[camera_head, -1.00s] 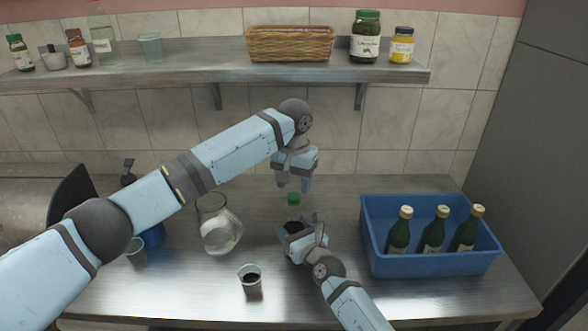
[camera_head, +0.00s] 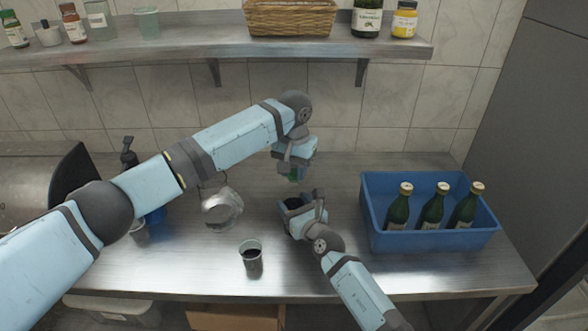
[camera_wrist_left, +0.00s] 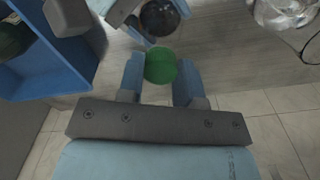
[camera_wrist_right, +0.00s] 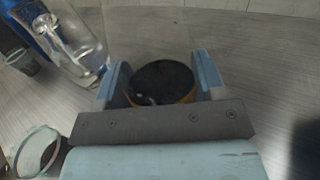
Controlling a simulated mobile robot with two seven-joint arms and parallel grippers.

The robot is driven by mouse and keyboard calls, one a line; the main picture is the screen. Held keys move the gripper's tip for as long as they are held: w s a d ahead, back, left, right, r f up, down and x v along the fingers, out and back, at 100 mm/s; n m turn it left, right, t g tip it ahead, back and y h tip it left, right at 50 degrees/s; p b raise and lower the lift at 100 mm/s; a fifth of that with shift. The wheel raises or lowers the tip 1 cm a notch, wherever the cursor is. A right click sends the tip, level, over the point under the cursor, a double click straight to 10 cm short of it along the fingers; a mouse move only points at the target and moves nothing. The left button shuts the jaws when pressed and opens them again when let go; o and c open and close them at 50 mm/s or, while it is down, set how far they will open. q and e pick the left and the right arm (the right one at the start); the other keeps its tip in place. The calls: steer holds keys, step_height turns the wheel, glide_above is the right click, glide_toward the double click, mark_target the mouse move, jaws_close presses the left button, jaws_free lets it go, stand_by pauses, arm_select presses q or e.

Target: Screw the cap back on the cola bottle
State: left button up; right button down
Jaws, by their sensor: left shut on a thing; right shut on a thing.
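The green cap (camera_head: 292,178) is between the fingertips of my left gripper (camera_head: 291,174), which is shut on it. It shows as a green disc in the left wrist view (camera_wrist_left: 160,66). It is just behind the cola bottle and apart from it. The cola bottle (camera_wrist_right: 162,80), seen from above as a dark round shape, is between the fingers of my right gripper (camera_wrist_right: 160,84), which is shut on it. The bottle's dark top also shows in the head view (camera_head: 293,204) and left wrist view (camera_wrist_left: 160,17). Its lower part is hidden.
A blue crate (camera_head: 430,240) with several green bottles stands at the right. A shelf (camera_head: 200,50) runs along the back wall. The table's front right is mostly clear.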

arm_select(q)
steer(key=o, duration=1.1)
steer(key=shift+r, duration=0.1)
step_height(320, 180, up, 12)
steer(key=shift+f, duration=0.1)
arm_select(e)
steer(key=shift+c, duration=0.7)
jaws_free()
